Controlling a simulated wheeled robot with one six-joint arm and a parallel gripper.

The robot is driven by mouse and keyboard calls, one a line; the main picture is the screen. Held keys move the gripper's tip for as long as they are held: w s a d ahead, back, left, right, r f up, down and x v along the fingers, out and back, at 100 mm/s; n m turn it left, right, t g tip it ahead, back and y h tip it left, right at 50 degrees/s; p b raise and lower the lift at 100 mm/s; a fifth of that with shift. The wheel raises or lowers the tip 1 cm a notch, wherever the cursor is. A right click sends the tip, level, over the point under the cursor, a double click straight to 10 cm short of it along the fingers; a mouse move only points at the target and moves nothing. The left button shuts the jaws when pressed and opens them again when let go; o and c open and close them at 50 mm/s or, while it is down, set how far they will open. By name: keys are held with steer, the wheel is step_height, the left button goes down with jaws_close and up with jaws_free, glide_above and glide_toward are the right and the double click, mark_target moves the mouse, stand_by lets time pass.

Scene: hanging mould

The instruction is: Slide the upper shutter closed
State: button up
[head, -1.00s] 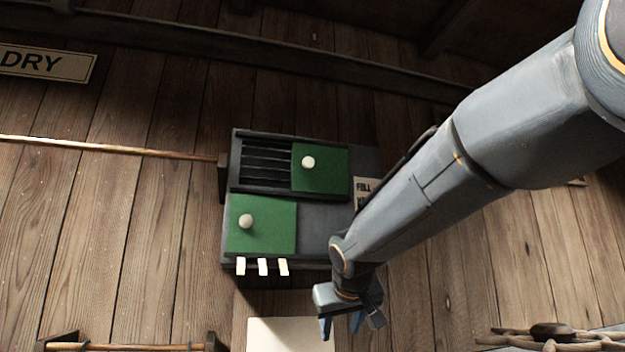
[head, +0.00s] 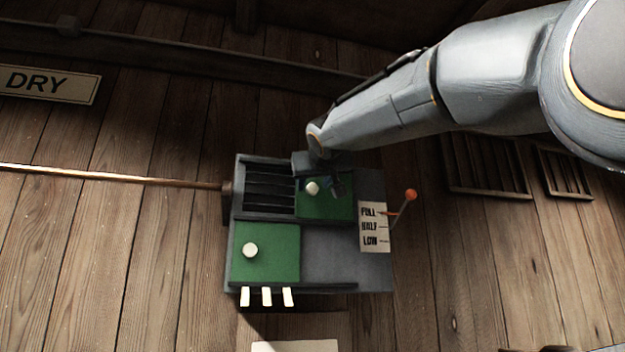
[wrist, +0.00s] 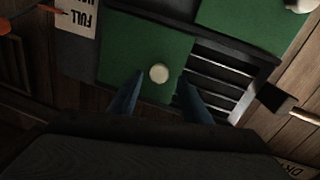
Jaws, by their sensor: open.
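The upper shutter (head: 322,208) is a green panel with a white round knob (head: 312,188). It covers the right part of the upper opening, and the dark slats (head: 268,188) on the left are exposed. My gripper (head: 325,187) is open in front of this shutter, close to its knob. In the wrist view the two blue fingertips (wrist: 155,98) point toward the upper shutter (wrist: 140,50), with the knob (wrist: 159,73) between and just beyond them. I cannot tell whether a finger touches the knob.
The lower green shutter (head: 265,265) has its own knob and sits at the left of its track. A lever with an orange ball (head: 411,195) stands by the FULL/HALF/LOW label (head: 373,228) on the right. A rod (head: 110,178) runs left. White tabs (head: 266,297) hang below.

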mark_target(327, 191)
steer(key=shift+w+a+p, duration=0.15)
steer(key=shift+w+p, duration=0.45)
steer(key=shift+w, duration=0.8)
steer(key=shift+f, duration=0.1)
jaws_close()
